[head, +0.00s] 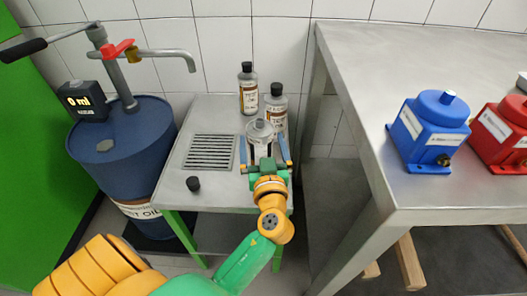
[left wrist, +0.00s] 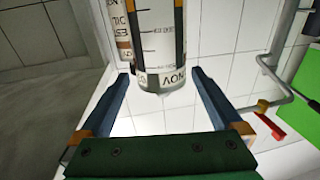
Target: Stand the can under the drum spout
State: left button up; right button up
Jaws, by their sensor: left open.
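The grey can (head: 260,128) stands upright on the small metal table, right of the drain grille. My left gripper (head: 264,148) is open at the can's near side, one finger to each side of it. In the left wrist view the can (left wrist: 158,45), with a printed label and scale marks, shows upside down between and beyond the open fingers (left wrist: 160,76); I cannot tell whether they touch it. The drum spout (head: 178,54) reaches right from the pump on the blue drum (head: 125,145), its end above the grille's back left. My right gripper is out of view.
Two dark-capped bottles (head: 248,88) (head: 275,105) stand close behind the can. A black cap (head: 193,183) lies in front of the grille (head: 209,152). The grille is clear. A larger workbench (head: 365,110) with blue and red pumps (head: 430,130) (head: 500,135) stands at right.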

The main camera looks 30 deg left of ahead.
aim_at(259, 133)
pick_arm(q)
jog(key=x, duration=0.4)
jog(key=shift+s+a, duration=0.1)
jog(key=shift+a, duration=0.05)
grip_shut()
